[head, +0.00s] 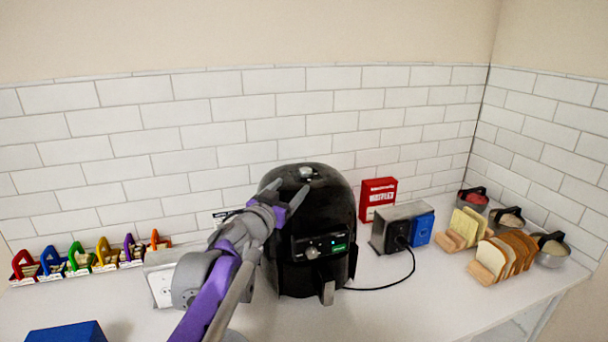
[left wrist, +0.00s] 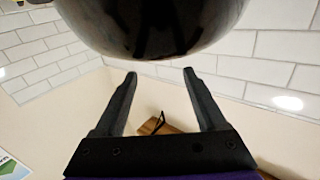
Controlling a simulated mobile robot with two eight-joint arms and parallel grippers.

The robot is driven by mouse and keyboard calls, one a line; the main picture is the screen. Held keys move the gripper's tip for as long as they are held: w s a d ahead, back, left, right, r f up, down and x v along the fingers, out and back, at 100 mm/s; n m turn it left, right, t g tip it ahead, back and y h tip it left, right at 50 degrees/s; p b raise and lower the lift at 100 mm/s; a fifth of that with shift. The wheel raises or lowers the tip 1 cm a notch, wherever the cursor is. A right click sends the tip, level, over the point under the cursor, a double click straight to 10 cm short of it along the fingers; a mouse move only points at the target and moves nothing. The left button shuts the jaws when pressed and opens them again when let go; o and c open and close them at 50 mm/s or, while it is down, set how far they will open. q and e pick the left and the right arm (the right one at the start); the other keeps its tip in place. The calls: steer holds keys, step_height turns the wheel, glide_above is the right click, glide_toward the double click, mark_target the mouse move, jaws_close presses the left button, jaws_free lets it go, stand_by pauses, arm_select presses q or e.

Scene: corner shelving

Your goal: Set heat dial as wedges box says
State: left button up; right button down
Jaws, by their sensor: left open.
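The black air fryer (head: 335,205) stands on the counter against the tiled wall. Its front panel carries a silver heat dial (head: 312,252), with small markings and a green label beside it; the setting is too small to read. My left gripper (head: 285,194) is in front of the fryer's upper left side, above the dial, open and empty. In the left wrist view its two fingers (left wrist: 159,73) are apart, with the fryer's dark body (left wrist: 155,20) beyond them. A red box (head: 378,198) with white print stands behind right; I cannot tell whether it is the wedges box. My right gripper is out of view.
A grey toaster-like appliance (head: 390,222) with a black cord and a blue box (head: 422,229) stand right of the fryer. Bread racks (head: 505,255) and metal bowls (head: 551,250) are farther right. Coloured-handled items (head: 103,252) line the left.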

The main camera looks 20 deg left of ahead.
mark_target(304, 173)
arm_select(q)
steer(key=w, duration=0.3)
steer(key=w+p, duration=0.1)
steer(key=w, duration=0.1)
steer(key=w+d, duration=0.1)
steer(key=w, duration=0.2)
steer(key=shift+w+p, duration=0.35)
jaws_close()
